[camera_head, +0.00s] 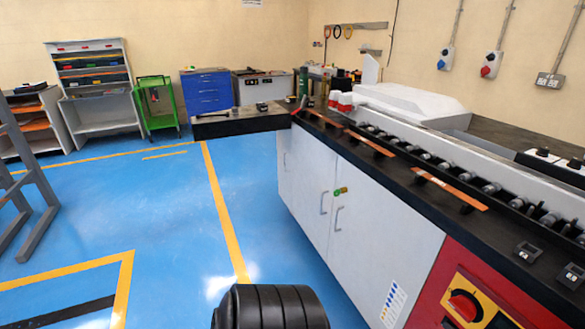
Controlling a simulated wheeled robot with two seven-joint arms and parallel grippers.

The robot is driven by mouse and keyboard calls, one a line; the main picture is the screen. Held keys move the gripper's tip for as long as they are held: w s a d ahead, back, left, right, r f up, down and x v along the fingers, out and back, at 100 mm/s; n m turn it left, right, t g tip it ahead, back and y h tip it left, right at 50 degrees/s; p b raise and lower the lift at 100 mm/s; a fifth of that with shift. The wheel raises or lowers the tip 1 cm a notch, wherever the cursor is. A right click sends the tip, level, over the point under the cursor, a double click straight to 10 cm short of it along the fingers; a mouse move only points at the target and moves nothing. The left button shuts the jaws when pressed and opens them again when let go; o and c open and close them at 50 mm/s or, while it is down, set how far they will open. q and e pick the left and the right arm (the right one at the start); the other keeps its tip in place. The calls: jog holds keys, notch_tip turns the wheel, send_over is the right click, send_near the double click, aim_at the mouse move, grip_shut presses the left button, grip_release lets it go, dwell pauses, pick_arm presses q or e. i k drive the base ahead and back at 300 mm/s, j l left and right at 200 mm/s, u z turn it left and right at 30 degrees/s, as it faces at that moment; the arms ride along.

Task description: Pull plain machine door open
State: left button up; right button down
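The white machine cabinet (345,200) has two front doors that look shut and flush. The left door (303,178) is plain, with a curved metal handle (323,203) near its right edge. The right door (385,235) has its handle (338,218) near its left edge, a green and yellow latch (340,191) above that, and a label strip at its lower right. Neither of my grippers is in view. A black ribbed part, apparently of my own body, shows at the bottom centre, apart from the doors in the picture.
A black worktop (420,180) with rollers and copper-coloured bars runs over the cabinet. A red panel (480,285) with a rotary switch is at the lower right. The blue floor (180,220) before the doors is clear. A green cart (157,105) and blue drawers (207,91) stand far back.

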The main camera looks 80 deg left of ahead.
aim_at(314, 163)
jog(key=u, duration=2.4)
jog(key=i+j, duration=0.1)
